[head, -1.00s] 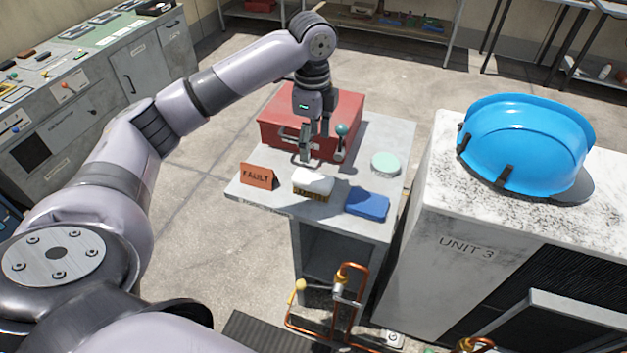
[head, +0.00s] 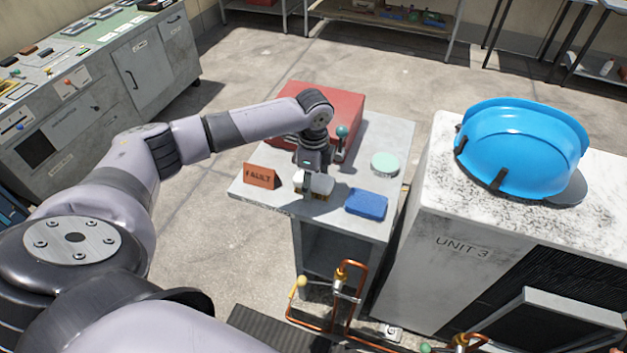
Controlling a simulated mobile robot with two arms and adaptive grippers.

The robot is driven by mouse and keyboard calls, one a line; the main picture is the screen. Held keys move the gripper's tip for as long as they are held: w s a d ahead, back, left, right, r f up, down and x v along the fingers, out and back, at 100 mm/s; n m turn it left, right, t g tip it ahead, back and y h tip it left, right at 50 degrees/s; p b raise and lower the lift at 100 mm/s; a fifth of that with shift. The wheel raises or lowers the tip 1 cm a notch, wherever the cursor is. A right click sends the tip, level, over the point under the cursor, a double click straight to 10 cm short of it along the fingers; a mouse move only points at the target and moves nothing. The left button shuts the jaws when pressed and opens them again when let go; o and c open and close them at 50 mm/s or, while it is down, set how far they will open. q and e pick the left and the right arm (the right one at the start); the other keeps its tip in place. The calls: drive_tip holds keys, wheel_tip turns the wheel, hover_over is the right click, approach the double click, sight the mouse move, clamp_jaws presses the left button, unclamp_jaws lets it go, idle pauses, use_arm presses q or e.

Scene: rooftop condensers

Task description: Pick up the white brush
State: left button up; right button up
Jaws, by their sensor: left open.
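The white brush (head: 322,184) lies on the grey stand (head: 345,222) between the orange FAULT sign and the blue sponge-like block. Its white top and brownish bristles are partly hidden by my gripper. My left gripper (head: 307,189) points down at the brush, with a finger showing in front of its near side. The jaws are open. Whether the fingers touch the brush I cannot tell. My right gripper is out of view.
On the stand are the FAULT sign (head: 261,176), a blue block (head: 366,204), a pale green disc (head: 384,163), a teal-knobbed object (head: 341,140) and a red toolbox (head: 335,103). A blue hard hat (head: 522,150) sits on the UNIT 3 condenser (head: 440,195). Copper pipes (head: 345,290) stand in front.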

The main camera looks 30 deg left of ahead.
sight(314, 178)
use_arm(q)
drive_tip(key=shift+c, duration=0.5)
drive_tip(key=c, duration=1.3)
wheel_tip(314, 178, up, 20)
drive_tip(key=shift+b, duration=1.2)
drive_tip(key=o, duration=0.7)
drive_tip(key=c, duration=0.6)
drive_tip(key=shift+f, duration=0.1)
drive_tip(key=shift+c, duration=0.2)
